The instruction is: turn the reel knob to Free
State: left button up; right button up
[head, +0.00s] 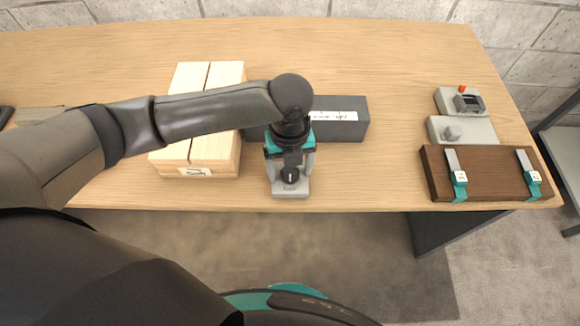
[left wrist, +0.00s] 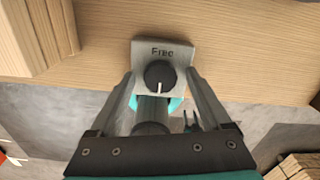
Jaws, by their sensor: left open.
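The reel knob (left wrist: 159,76) is a round black knob on a small light grey plate (left wrist: 143,50) at the table's front edge. The knob's white mark is on the side away from that word. The knob also shows in the head view (head: 290,175). My left gripper (left wrist: 160,85) is open, pointing down over the plate, with one finger on either side of the knob. I cannot tell whether the fingers touch it.
A pale wooden box (head: 210,152) stands left of the plate. A dark grey box (head: 352,128) with a white label lies behind it. At the table's right are a brown board (head: 490,173) with two teal-and-silver clips and two grey units (head: 480,130). The front table between is clear.

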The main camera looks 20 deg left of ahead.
pick_arm(q)
grip_shut()
dwell(0.7)
